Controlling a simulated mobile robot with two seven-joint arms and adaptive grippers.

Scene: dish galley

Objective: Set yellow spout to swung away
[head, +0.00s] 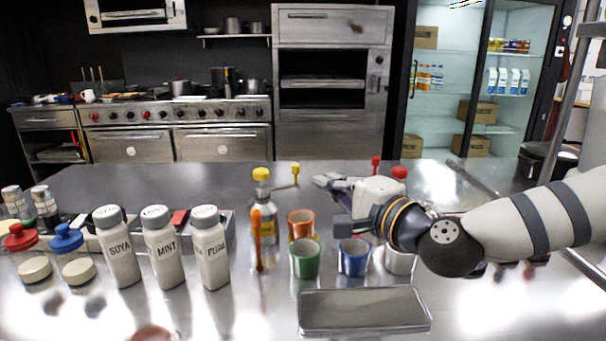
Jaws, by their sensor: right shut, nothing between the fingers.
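The yellow spout (295,169) has a yellow knob on a thin arm that reaches right from a clear bottle (264,216) with a yellow cap (261,174). The bottle stands upright on the steel counter. My right gripper (322,181) is shut and empty, just right of the yellow knob, with a small gap between them in the picture. Whether they differ in depth I cannot tell. My left gripper is out of view.
Orange (300,219), green (305,262), blue (354,258) and white (399,262) cups stand below my right arm. A red cap (399,172) and red knob (376,161) show behind it. A grey tray (365,325) lies in front. Labelled bottles (162,250) stand left.

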